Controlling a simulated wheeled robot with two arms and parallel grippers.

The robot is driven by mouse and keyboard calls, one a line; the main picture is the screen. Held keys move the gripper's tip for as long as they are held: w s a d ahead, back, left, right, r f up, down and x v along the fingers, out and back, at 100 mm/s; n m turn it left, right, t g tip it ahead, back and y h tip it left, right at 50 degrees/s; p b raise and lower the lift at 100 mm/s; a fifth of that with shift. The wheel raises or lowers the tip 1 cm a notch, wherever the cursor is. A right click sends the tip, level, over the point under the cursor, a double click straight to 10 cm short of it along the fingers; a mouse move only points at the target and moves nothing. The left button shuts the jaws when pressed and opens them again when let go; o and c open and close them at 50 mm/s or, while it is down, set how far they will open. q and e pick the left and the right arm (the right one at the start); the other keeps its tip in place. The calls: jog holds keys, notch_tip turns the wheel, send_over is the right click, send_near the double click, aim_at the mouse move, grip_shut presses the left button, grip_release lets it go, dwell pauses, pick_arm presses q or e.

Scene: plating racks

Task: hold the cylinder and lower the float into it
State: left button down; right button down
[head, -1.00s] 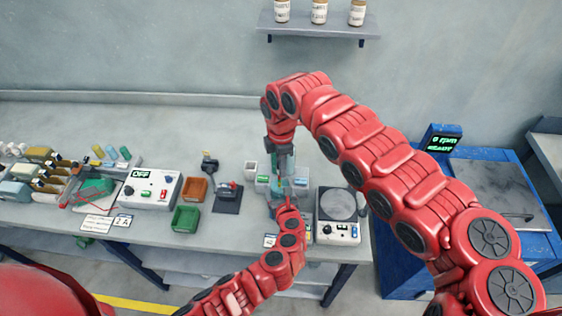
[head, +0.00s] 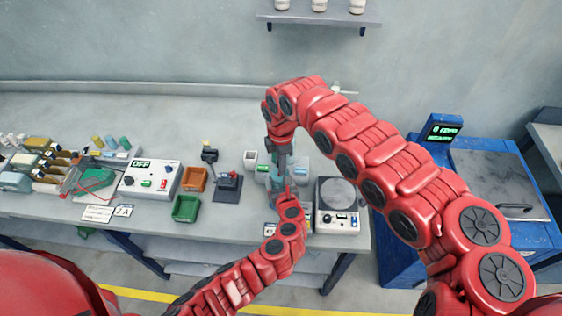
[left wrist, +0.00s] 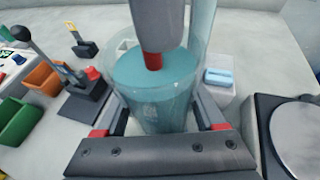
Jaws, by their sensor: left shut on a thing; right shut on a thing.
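A clear cylinder (left wrist: 150,100) with teal liquid stands between the fingers of my left gripper (left wrist: 160,112), which is shut on it. In the head view my left gripper (head: 276,190) is at the bench's front, left of the round-plated device, and the cylinder is mostly hidden by the arms. My right gripper (head: 284,160) comes down from above and is shut, over the cylinder. In the left wrist view a grey part with a red tip reaches into the cylinder's mouth, near the liquid surface. The float is not clearly distinguishable; a pale clear tube shows beside that grey part.
The round-plated device (head: 338,192) stands close on the right. A black stand (head: 228,187), green bin (head: 186,208), orange bin (head: 194,179) and OFF box (head: 150,181) lie left. A small white cup (head: 250,160) is close behind. The back of the bench is clear.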

jog(key=c, duration=0.8)
grip_release()
jog(key=shift+o, duration=0.2)
jog(key=shift+s+d, duration=0.1)
jog(key=shift+r, duration=0.15)
jog(key=shift+w+r, duration=0.2)
jog(key=shift+r, duration=0.15)
notch_tip(320, 180, up, 10)
jog(key=shift+s+f, duration=0.1)
jog(key=shift+f, duration=0.05)
jog(key=shift+s+r, duration=0.15)
jog(key=shift+r, duration=0.45)
